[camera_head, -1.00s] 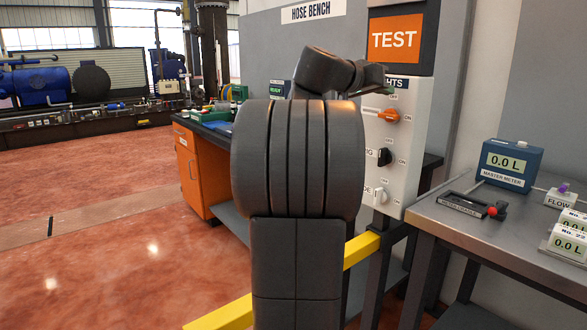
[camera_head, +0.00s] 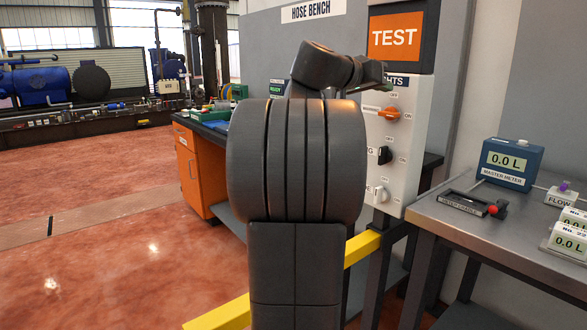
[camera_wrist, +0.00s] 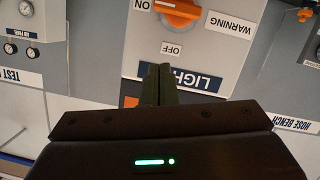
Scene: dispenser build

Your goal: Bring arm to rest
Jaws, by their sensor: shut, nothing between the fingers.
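My gripper (camera_wrist: 155,84) shows in the wrist view with its two dark fingers shut together and nothing between them. In that view the fingertips lie in front of the LIGHTS label on the white switch panel (camera_wrist: 143,60), below an orange knob (camera_wrist: 177,10). In the head view my arm rises up the middle, and the gripper end (camera_head: 374,76) points right, in front of the top of the switch panel (camera_head: 403,150). My arm hides part of the panel and of the bench behind it. I cannot tell the gap between fingers and panel.
An orange TEST sign (camera_head: 397,38) is above the panel. A grey metal table (camera_head: 490,232) with a blue master meter (camera_head: 510,163) stands at the right. A yellow rail (camera_head: 362,248) crosses low behind my arm. An orange cabinet (camera_head: 190,172) stands left; the red floor beyond is clear.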

